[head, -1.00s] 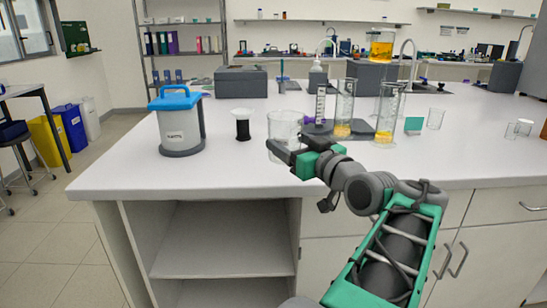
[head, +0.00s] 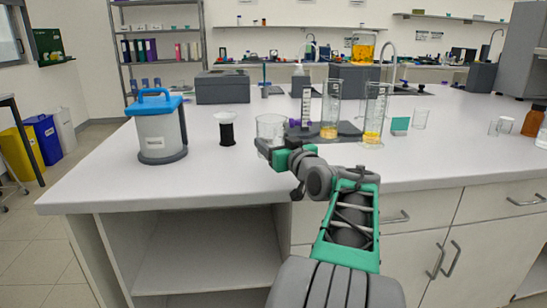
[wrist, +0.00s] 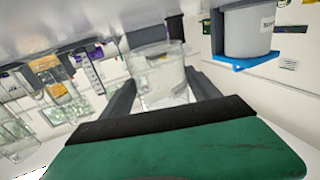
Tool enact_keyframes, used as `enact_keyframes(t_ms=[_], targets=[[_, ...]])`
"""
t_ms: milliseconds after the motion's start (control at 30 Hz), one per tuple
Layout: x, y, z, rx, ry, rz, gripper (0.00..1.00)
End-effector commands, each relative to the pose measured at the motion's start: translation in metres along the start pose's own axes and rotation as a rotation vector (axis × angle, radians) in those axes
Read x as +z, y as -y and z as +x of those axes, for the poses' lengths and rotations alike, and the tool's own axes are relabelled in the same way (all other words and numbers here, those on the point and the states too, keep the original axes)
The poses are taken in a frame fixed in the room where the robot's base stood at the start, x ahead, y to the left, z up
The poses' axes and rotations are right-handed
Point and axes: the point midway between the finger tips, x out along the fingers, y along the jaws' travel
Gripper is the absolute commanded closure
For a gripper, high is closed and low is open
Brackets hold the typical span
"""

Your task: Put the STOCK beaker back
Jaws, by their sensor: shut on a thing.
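My gripper (head: 268,151) is shut on a clear glass beaker (head: 270,128) near the front of the white bench. The wrist view also shows this beaker (wrist: 160,72) between the two fingers; it looks clear, with no coloured liquid. I can read no label on it, so I cannot tell if it is the STOCK beaker. I cannot tell whether its base touches the bench. Another small clear beaker (head: 420,119) stands at the right, beside a teal card (head: 400,124).
A black-and-white funnel-like piece (head: 226,128) and a blue-lidded canister (head: 160,128) stand left. A brown bottle (head: 533,121) is far right. Bench front left is clear.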

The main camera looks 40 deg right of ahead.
Motion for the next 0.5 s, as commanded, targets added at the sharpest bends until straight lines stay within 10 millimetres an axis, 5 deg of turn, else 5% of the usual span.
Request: enact_keyframes(t_ms=[200, 500], targets=[[0.035, 0.002, 0.004, -0.001, 0.000, 0.001, 0.85], [0.038, 0.002, 0.004, -0.001, -0.001, 0.000, 0.85]])
